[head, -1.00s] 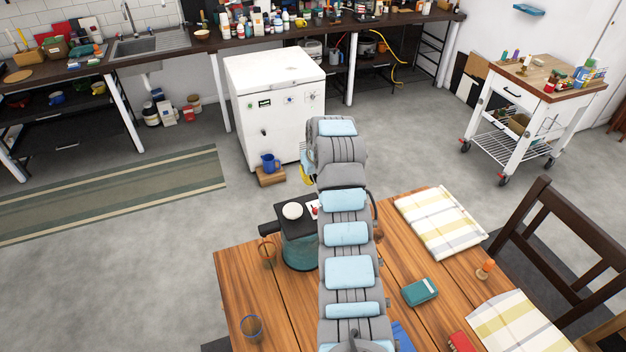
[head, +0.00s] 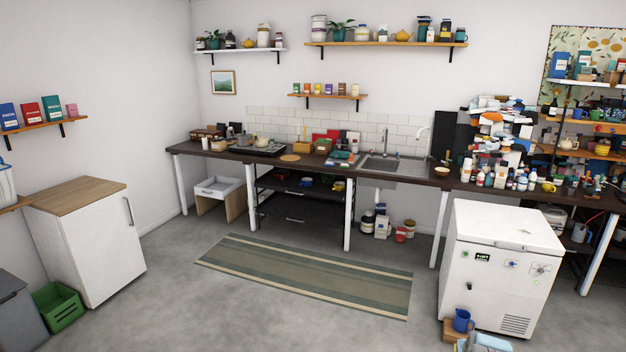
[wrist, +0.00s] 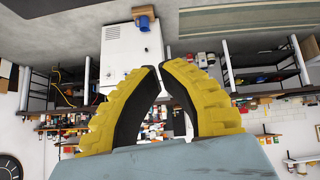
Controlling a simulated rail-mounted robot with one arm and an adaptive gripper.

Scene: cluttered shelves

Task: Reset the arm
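My gripper (wrist: 160,68) shows in the wrist view as two yellow ribbed fingers with black inner pads. The fingertips come together at the top, with only a sliver between them. Nothing is held; the room shows through the space between the fingers. In the head view only a light-blue and grey part of my arm (head: 484,343) shows at the bottom edge, and my gripper is out of that view.
A white chest freezer (head: 500,270) stands at the right, with a blue mug (head: 461,320) on a small wooden block before it. A cluttered counter (head: 300,160) runs along the back wall. A striped rug (head: 305,275) lies on open floor. A white cabinet (head: 90,245) stands left.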

